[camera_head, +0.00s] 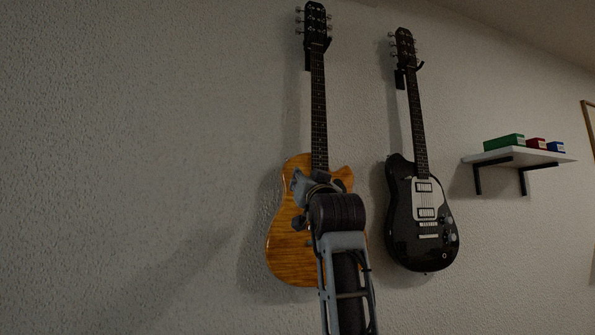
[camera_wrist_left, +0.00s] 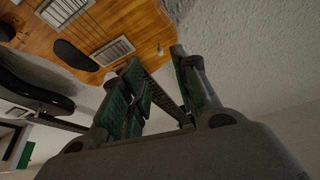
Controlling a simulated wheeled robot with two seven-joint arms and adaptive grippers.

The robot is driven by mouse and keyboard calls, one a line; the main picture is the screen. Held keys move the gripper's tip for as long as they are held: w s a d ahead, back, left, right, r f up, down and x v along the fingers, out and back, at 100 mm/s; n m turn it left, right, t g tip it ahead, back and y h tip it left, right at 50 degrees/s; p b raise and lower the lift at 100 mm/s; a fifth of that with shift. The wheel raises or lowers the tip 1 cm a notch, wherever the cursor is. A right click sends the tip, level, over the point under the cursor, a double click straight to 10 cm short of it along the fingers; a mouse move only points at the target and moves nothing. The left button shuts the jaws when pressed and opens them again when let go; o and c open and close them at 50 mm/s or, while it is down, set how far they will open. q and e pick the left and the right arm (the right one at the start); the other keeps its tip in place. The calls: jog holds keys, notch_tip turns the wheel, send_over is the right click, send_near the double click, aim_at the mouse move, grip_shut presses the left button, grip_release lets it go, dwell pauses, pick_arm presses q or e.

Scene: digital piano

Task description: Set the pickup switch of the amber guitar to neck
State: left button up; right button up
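The amber guitar (camera_head: 290,245) hangs on the wall, its lower body partly covered by my left arm. In the left wrist view the amber guitar (camera_wrist_left: 130,22) fills the upper left, with two metal pickups (camera_wrist_left: 113,51) and a dark oval plate. A small pale peg (camera_wrist_left: 160,50) stands near the body's edge; it may be the pickup switch, but its position is too small to tell. My left gripper (camera_wrist_left: 156,62) is open and empty, its fingertips in front of the guitar near this peg; contact cannot be told. My right gripper is not in view.
A black guitar (camera_head: 403,225) hangs close to the right of the amber one. A white wall shelf (camera_head: 500,157) farther right holds a green box (camera_head: 503,143), a red box (camera_head: 536,144) and a blue box (camera_head: 556,146). The wall left of the guitars is clear.

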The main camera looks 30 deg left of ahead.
pick_arm(q)
jog(key=p+x, duration=0.3)
jog(key=x, duration=0.6)
jog(key=shift+w+r, duration=0.1)
grip_shut()
